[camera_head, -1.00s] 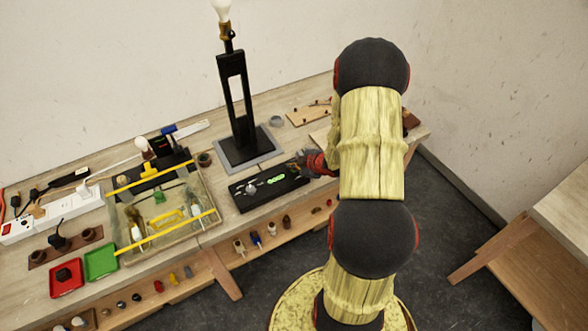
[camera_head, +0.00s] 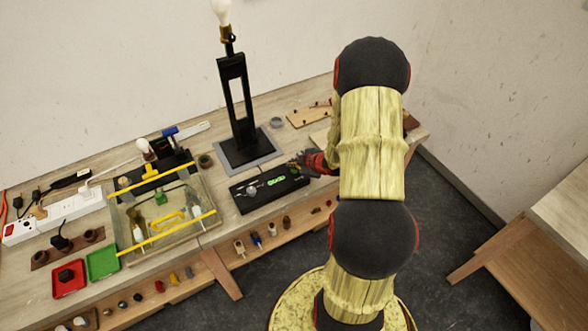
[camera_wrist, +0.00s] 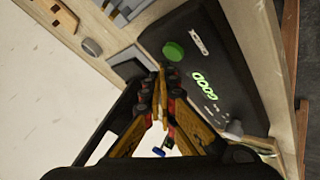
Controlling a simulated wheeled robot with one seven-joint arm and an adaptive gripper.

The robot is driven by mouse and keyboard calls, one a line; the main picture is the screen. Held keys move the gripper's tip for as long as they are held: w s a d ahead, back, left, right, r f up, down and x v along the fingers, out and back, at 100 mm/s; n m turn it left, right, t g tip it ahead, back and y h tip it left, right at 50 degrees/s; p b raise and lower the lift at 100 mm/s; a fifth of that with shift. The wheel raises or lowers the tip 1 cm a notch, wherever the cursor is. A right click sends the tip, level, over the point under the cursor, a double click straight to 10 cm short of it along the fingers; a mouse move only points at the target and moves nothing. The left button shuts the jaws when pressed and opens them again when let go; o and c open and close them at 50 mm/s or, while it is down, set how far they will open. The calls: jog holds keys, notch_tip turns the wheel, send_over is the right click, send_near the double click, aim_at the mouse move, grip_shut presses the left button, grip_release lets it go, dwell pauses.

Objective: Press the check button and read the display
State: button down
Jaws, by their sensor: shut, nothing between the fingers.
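The black check box (camera_head: 247,200) lies on the bench in front of the lamp (camera_head: 233,105). In the wrist view its dark face (camera_wrist: 220,100) carries a round green button (camera_wrist: 173,52) beside the word CHECK. The display (camera_wrist: 203,85) is lit and reads GOOD in green; the same green glow (camera_head: 276,181) shows in the head view. My gripper (camera_wrist: 163,76) is shut and empty, its tips close to the button in the picture. I cannot tell whether they touch it. In the head view my gripper (camera_head: 299,161) is over the right end of the box.
The lamp stands upright on a grey mat with a bulb on top. A clear bin with yellow bars (camera_head: 165,225), a red tray (camera_head: 68,278), a green tray (camera_head: 103,262) and a white power strip (camera_head: 70,208) are to the left. A wooden board (camera_head: 308,115) lies behind my gripper.

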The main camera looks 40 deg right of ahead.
aim_at(293, 171)
notch_tip(293, 171, up, 5)
jog(key=p, duration=0.4)
dwell(0.3)
dwell(0.7)
